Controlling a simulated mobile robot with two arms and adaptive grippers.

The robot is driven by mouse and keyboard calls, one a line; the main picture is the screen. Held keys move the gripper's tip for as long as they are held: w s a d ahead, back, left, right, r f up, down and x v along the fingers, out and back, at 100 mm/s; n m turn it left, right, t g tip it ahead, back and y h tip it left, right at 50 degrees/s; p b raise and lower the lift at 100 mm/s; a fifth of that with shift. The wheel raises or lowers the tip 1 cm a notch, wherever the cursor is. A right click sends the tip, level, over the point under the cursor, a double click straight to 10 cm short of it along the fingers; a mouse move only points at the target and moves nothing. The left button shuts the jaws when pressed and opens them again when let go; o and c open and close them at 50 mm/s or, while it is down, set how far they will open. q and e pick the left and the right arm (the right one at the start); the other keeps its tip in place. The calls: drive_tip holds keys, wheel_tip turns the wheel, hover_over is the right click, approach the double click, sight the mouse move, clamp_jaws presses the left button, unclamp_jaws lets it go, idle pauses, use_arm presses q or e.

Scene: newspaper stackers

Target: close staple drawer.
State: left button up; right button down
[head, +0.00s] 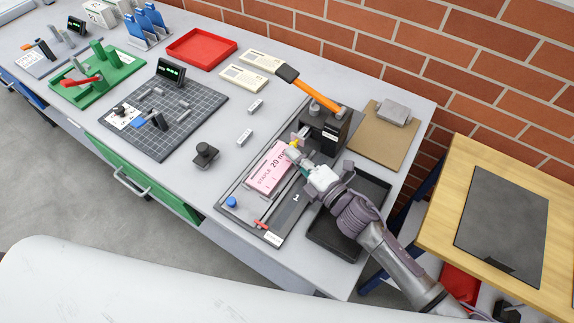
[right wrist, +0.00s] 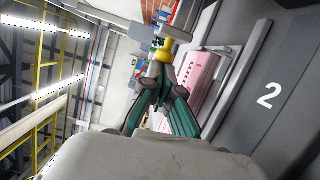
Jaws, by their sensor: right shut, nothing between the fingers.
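A dark stapling machine (head: 325,128) with an orange lever (head: 320,101) stands on a grey base at the table's right. A small yellow part (head: 294,143) sticks out at its front; it also shows in the right wrist view (right wrist: 163,54). It may be the staple drawer's knob; how far the drawer is out cannot be told. My right gripper (head: 304,168) is shut and empty, its tips close to the yellow part; it shows in the right wrist view (right wrist: 166,82). Contact cannot be told. My left gripper is not in view.
A pink block marked "STAPLE 20 mm" (head: 267,168) lies beside my gripper on the base (head: 226,207). A black tray (head: 333,240) is at the right front, a cork board (head: 378,150) behind. A brick wall bounds the back.

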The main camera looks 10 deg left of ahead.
sight(299, 141)
drive_tip(key=w, duration=0.1)
drive_tip(key=w+d, duration=0.1)
drive_tip(key=w, duration=0.1)
drive_tip(key=shift+w+d+f+b, duration=0.1)
drive_tip(key=shift+f+b, duration=0.05)
drive_tip(key=shift+b, duration=0.15)
drive_tip(key=shift+w+d, duration=0.15)
drive_tip(key=shift+w, duration=0.05)
drive_tip(key=shift+r, duration=0.25)
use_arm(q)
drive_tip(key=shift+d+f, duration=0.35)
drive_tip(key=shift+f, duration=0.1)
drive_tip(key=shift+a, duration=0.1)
